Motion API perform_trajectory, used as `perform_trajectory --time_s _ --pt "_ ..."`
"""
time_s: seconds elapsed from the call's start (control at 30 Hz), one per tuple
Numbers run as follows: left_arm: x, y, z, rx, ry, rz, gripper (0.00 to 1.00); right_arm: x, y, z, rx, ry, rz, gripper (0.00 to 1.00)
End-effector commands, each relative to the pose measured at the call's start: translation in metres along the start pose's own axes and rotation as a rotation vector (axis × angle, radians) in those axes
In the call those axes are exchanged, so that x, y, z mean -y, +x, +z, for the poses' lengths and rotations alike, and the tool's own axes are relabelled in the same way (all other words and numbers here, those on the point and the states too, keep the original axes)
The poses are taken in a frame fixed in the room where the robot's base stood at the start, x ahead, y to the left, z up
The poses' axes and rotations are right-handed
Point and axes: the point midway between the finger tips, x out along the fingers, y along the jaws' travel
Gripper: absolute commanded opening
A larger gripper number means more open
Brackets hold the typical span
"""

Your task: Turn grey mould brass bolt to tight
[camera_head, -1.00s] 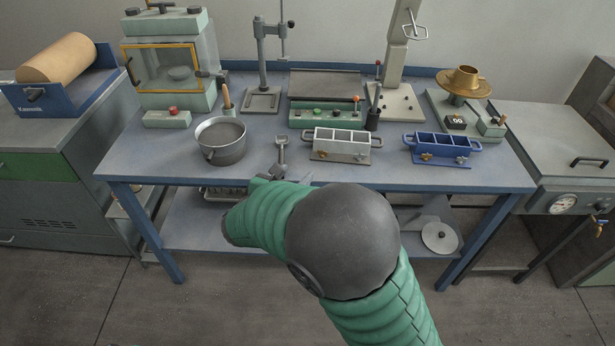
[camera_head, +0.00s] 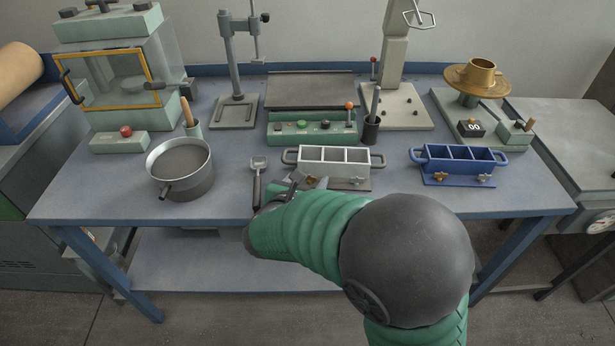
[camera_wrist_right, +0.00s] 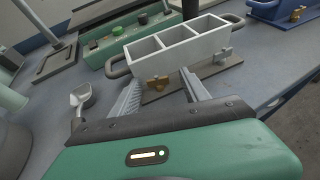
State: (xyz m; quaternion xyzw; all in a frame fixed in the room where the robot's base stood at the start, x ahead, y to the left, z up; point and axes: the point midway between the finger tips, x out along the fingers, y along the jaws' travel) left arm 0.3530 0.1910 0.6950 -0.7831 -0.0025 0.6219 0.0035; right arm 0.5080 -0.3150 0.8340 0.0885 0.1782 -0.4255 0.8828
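The grey mould (camera_head: 333,158), a three-compartment box with side handles, stands on its base plate in the middle of the bench. In the right wrist view the mould (camera_wrist_right: 180,46) shows its brass bolt (camera_wrist_right: 157,84) low at the front left and a grey bolt (camera_wrist_right: 222,55) at the front right. My right gripper (camera_head: 311,183) is at the mould's front left. In the right wrist view its two fingers (camera_wrist_right: 160,78) are spread wide, with the brass bolt showing between the tips; contact cannot be told. My left gripper is not in view.
A blue mould (camera_head: 458,160) stands to the right. A scoop (camera_head: 258,175) lies left of my gripper, and a metal pan (camera_head: 180,168) stands farther left. A green control box (camera_head: 312,128) is behind the grey mould. The front right bench top is clear.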

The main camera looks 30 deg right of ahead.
Motion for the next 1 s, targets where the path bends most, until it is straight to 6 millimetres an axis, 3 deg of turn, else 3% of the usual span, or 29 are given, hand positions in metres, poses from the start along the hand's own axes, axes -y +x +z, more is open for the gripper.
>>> perform_trajectory --time_s 0.13,0.53,0.67,0.87,1.0 --pt "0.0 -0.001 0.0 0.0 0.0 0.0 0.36 -0.002 -0.001 0.0 0.001 -0.002 -0.002 0.53" --pt "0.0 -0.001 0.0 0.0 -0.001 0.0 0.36 0.0 0.002 0.0 -0.002 0.0 -0.002 0.0" --pt "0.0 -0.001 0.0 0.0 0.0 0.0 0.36 -0.001 0.001 0.0 -0.002 0.0 -0.005 0.0" --pt "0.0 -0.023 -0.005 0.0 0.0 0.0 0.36 -0.004 0.0 0.004 -0.003 0.031 -0.087 0.0" --pt "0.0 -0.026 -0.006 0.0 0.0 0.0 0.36 -0.004 0.001 0.0 -0.003 0.048 -0.126 0.0"
